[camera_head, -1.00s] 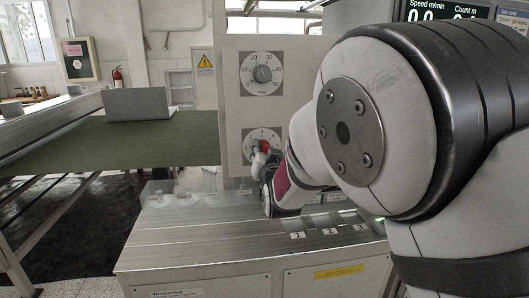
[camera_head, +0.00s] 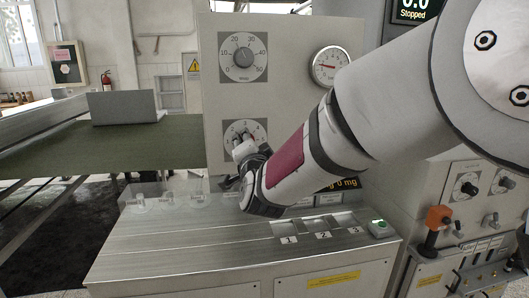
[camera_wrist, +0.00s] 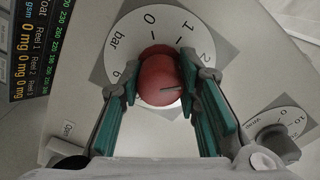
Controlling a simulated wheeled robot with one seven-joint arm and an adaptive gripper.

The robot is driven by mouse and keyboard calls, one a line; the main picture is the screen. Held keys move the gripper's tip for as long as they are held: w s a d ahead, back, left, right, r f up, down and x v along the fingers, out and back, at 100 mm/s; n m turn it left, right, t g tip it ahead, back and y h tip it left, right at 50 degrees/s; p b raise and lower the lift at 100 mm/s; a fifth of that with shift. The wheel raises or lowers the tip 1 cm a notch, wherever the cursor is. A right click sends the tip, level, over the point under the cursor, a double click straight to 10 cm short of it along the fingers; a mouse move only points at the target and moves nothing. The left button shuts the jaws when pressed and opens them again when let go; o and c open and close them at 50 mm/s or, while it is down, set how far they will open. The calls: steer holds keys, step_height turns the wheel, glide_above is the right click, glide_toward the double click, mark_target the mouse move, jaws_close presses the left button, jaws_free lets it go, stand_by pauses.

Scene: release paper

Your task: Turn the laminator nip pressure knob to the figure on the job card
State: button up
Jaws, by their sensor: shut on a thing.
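The red knob (camera_wrist: 158,80) sits at the centre of a round white dial (camera_wrist: 200,28) marked "bar", with 0, 1 and 2 readable in the wrist view. A short line shows on its face; I cannot tell which figure it points to. My gripper (camera_wrist: 160,76) is shut on the knob, one teal-padded finger on each side. In the head view, my gripper (camera_head: 243,148) covers the knob and lower part of the dial (camera_head: 240,127), on the upright panel. The job card is not visible now.
A grey-knobbed dial (camera_head: 243,57) is above on the same panel, with a round gauge (camera_head: 329,66) to its right. An orange-topped lever (camera_head: 437,218) stands at right.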

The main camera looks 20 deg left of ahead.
steer(key=m+b, duration=0.4)
steer(key=shift+w+f+m+b, duration=0.2)
steer(key=shift+m+b, duration=0.1)
steer(key=shift+b, duration=0.1)
steer(key=m+b, duration=0.4)
steer(key=shift+s+r, duration=0.1)
steer(key=shift+s, duration=0.05)
steer(key=shift+b, duration=0.4)
steer(key=o, duration=1.1)
steer(key=shift+o, duration=0.2)
steer(key=shift+s+r, duration=0.1)
steer(key=v, duration=0.7)
steer(key=shift+s, duration=0.2)
